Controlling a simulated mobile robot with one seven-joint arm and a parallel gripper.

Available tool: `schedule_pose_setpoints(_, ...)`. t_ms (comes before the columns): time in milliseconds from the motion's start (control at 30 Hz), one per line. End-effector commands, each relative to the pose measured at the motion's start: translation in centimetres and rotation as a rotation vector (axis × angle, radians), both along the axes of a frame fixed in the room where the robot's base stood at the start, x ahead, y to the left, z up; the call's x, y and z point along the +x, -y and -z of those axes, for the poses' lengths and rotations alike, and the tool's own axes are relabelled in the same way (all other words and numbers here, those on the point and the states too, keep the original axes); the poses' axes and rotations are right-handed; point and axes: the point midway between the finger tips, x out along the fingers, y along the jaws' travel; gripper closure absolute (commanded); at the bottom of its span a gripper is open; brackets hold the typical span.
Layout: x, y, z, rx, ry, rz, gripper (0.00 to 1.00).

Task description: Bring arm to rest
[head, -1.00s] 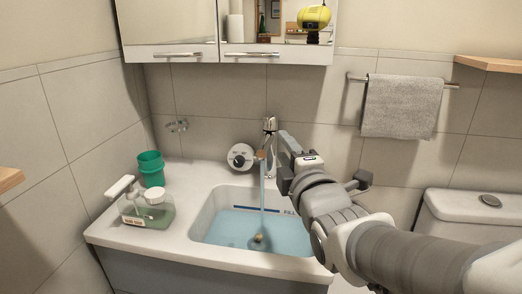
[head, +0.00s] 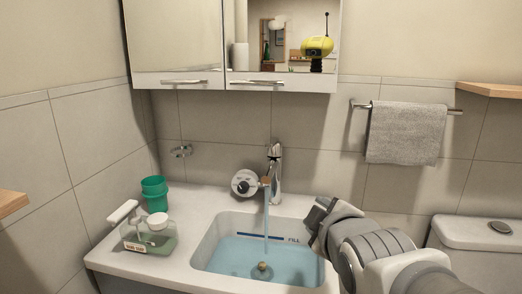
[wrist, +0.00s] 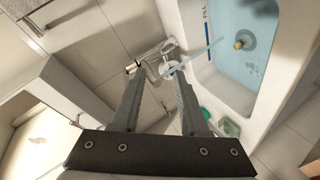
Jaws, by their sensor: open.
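My gripper (head: 319,212) is over the right rim of the sink in the head view, its fingers mostly hidden behind its own body. In the wrist view my gripper (wrist: 157,82) is open, with nothing between its two fingers. The sink (head: 203,252) holds blue water (head: 237,252). A stream runs from the faucet (head: 274,170) into it. A small brownish plug-like object (head: 262,267) is in the water and also shows in the wrist view (wrist: 241,41).
A soap dispenser (head: 149,236) and a green cup (head: 154,193) stand on the counter left of the sink. A round dial (head: 244,183) is beside the faucet. A mirror cabinet (head: 177,80) hangs above. A grey towel (head: 407,132) and toilet tank (head: 480,231) are at right.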

Motion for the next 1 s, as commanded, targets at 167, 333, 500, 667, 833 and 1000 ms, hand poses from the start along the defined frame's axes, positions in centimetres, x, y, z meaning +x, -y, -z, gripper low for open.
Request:
schedule_pose_setpoints(167, -3.3, 1.7, 2.1, 0.227, -0.19, 0.168, 0.56)
schedule_pose_setpoints(333, -7.1, 2.9, 4.1, 0.436, -0.364, 0.356, 0.56)
schedule_pose_setpoints(500, -11.7, 3.6, 5.7, 0.63, -0.53, 0.568, 0.56)
schedule_pose_setpoints(667, -15.8, 3.8, 5.5, 0.771, -0.66, 0.761, 0.56)
schedule_pose_setpoints(833, -15.5, 3.8, 1.2, 0.764, -0.655, 0.753, 0.56)
schedule_pose_setpoints(1000, -15.5, 3.8, -2.4, 0.762, -0.655, 0.752, 0.56)
